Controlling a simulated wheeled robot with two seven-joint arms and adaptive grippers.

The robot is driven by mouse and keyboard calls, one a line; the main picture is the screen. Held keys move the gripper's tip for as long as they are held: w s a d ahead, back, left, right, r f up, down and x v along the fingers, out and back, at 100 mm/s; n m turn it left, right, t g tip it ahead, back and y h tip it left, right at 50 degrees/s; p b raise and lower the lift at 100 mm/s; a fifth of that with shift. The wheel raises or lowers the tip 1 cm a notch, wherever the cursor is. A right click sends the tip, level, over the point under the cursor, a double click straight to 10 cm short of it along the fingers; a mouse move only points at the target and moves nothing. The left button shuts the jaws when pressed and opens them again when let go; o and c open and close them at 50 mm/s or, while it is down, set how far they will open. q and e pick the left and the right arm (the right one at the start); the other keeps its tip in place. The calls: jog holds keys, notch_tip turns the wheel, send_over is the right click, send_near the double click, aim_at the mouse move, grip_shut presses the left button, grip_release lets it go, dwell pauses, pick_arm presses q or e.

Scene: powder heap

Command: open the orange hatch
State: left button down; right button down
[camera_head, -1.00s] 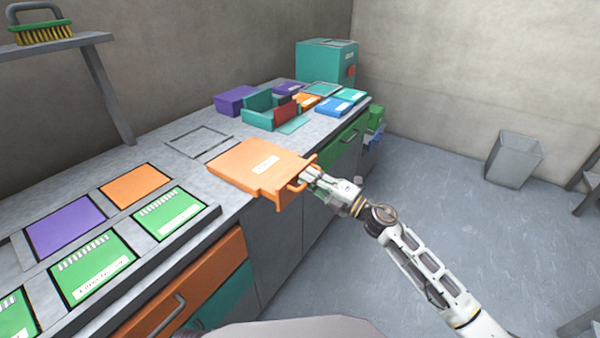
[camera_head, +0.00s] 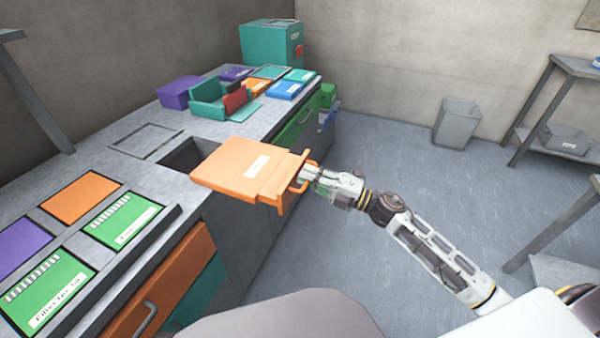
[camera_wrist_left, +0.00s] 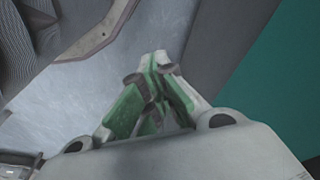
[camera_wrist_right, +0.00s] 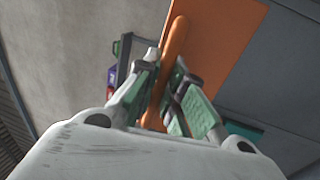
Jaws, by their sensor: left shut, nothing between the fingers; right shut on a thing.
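The orange hatch (camera_head: 235,171) is a flat panel with a white label and a handle (camera_head: 299,178) at its front end. It juts out past the counter's front edge, with a dark opening (camera_head: 182,156) uncovered behind its far left side. My right gripper (camera_head: 309,177) is shut on the handle. In the right wrist view the orange handle (camera_wrist_right: 171,65) stands between the fingers (camera_wrist_right: 166,98), with the orange panel (camera_wrist_right: 210,50) beyond. My left gripper is outside the head view; in the left wrist view its green-padded fingers (camera_wrist_left: 155,70) are shut and empty.
The counter (camera_head: 150,185) holds green panels (camera_head: 125,219), a flat orange panel (camera_head: 80,197) and a drawer with a grey handle (camera_head: 145,318) below. Teal and purple boxes (camera_head: 180,92) stand farther back. The floor (camera_head: 390,180) to the right is open, with a grey bin (camera_head: 457,123).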

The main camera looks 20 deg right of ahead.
jog(key=shift+s+d+f, duration=0.1)
jog(key=shift+s+d, duration=0.2)
jog(key=shift+d, duration=0.05)
jog(key=c, duration=1.5)
grip_release()
jog(key=shift+d, duration=0.15)
jog(key=shift+v, duration=5.9)
